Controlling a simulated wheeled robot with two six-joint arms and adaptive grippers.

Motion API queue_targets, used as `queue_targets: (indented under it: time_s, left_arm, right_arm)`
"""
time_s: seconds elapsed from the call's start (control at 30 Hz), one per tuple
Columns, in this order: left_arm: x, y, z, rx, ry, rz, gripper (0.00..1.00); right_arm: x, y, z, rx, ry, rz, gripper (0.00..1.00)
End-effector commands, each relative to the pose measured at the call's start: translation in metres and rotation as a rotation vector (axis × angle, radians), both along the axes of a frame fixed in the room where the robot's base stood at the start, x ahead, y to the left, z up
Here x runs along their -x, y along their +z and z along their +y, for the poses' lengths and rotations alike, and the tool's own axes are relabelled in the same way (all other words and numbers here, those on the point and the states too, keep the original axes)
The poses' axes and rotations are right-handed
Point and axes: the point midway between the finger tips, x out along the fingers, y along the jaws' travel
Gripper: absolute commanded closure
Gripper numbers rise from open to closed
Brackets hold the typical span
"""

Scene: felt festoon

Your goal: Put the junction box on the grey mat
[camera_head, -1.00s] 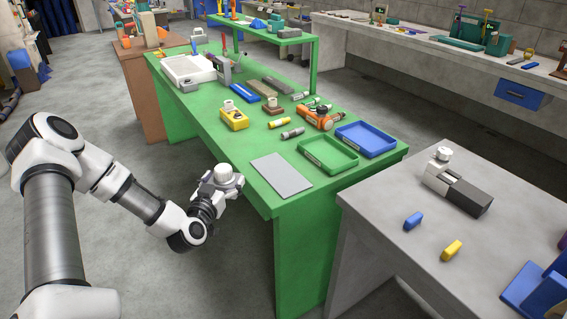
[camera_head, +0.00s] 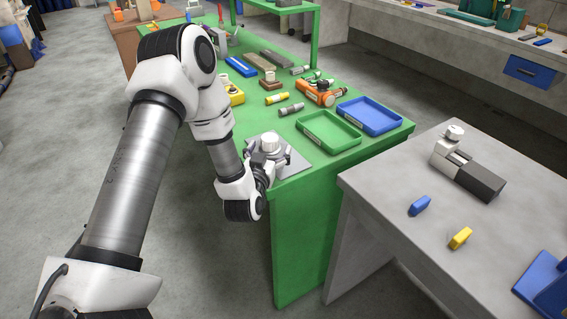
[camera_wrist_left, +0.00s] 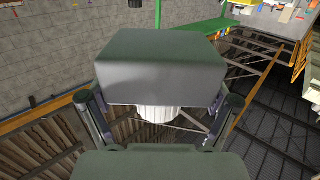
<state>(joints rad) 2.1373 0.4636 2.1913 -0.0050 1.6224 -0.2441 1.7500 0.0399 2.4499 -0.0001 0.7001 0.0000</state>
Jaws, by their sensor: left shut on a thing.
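The junction box (camera_wrist_left: 160,68) is a dark grey box with a white ribbed round part, seen close in the left wrist view. My left gripper (camera_head: 272,162) is shut on it. In the head view the white round part (camera_head: 270,143) shows on top, and the fingers hide most of the box. The grey mat (camera_head: 297,168) lies flat at the near edge of the green table. The box and gripper overlap the mat in the picture; I cannot tell whether the box touches it. My right gripper is not in view.
On the green table (camera_head: 262,118), a green tray (camera_head: 328,133) stands right of the mat, with a blue tray (camera_head: 369,117) behind it. An orange tool (camera_head: 316,94) and several small cylinders lie farther back. A grey table (camera_head: 390,200) stands to the right.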

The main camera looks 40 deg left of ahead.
Motion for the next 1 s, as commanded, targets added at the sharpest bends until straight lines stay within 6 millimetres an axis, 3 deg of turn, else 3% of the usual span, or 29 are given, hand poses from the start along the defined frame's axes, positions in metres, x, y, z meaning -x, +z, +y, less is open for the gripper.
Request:
queue_targets:
  time_s: [0.1,0.23,0.43,0.8,0.83,0.87,1.0]
  left_arm:
    - [-0.013,0.0,-0.021,-0.005,-0.006,-0.001,0.53]
    - [-0.019,-0.004,-0.032,-0.001,-0.003,-0.001,0.53]
    - [-0.019,-0.034,-0.032,-0.001,0.0,0.001,0.53]
    - [-0.019,-0.043,-0.032,0.001,0.0,-0.001,0.53]
    - [-0.019,-0.043,-0.032,0.001,0.0,0.0,0.09]
    - [-0.019,-0.042,-0.032,0.001,0.0,0.0,0.0]
    - [-0.019,-0.042,-0.032,0.001,0.0,0.0,0.0]
  right_arm:
    - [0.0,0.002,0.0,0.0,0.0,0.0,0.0]
    - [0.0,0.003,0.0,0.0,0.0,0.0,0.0]
    - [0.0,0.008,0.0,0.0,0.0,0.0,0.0]
    - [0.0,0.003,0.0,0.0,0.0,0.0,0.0]
    - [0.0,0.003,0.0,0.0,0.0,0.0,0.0]
    - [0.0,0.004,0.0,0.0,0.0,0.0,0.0]
    - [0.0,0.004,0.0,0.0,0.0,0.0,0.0]
